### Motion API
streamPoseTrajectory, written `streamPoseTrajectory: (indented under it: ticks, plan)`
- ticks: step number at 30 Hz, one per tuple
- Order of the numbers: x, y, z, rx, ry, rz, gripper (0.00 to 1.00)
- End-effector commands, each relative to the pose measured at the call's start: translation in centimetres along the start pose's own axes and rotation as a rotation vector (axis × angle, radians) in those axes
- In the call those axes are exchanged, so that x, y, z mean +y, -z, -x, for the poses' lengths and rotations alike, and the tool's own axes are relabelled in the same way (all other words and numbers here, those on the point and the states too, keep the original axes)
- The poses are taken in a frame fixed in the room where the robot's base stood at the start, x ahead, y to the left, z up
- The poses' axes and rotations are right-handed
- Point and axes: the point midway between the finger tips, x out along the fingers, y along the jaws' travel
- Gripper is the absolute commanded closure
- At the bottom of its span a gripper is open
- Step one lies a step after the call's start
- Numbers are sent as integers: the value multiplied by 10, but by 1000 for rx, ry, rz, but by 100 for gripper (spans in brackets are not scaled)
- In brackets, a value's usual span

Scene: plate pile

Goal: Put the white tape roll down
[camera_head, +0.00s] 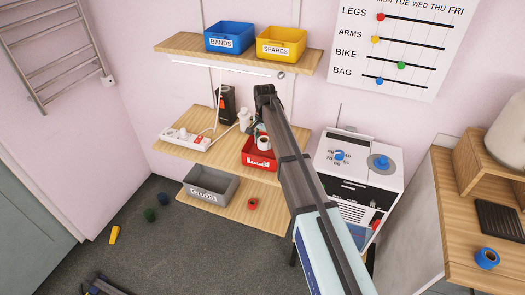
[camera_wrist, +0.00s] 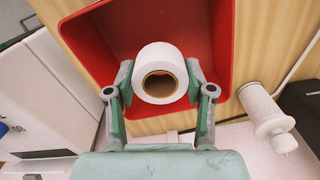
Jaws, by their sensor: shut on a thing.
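The white tape roll (camera_wrist: 160,55) has a brown cardboard core and sits between the two fingers of my gripper (camera_wrist: 160,79), which is shut on it. In the wrist view the roll is seen against the inside of the red bin (camera_wrist: 93,42). In the head view the roll (camera_head: 264,143) shows at the opening of the red bin (camera_head: 256,160), which stands on the middle wooden shelf. I cannot tell whether the roll touches the bin's floor. My arm hides the right part of the bin in the head view.
A power strip (camera_head: 187,138), a black boxed item (camera_head: 227,104) and a white bottle (camera_head: 244,119) share the middle shelf. A grey bin (camera_head: 211,184) and a red roll (camera_head: 252,203) are on the lower shelf. Blue (camera_head: 229,36) and yellow (camera_head: 281,43) bins stand above.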

Motion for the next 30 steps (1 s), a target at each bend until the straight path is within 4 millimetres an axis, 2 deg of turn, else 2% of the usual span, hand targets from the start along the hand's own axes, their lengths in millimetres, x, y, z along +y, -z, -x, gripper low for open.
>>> streamPoseTrajectory:
  ticks: [3,10,17,29,30]
  plan:
    - [0,0,-12,-1,-1,1,81]
    - [0,0,-27,0,0,1,81]
    - [1,0,-53,-1,-1,1,81]
    - [0,0,-59,1,1,1,81]
    - [0,0,-58,1,1,1,36]
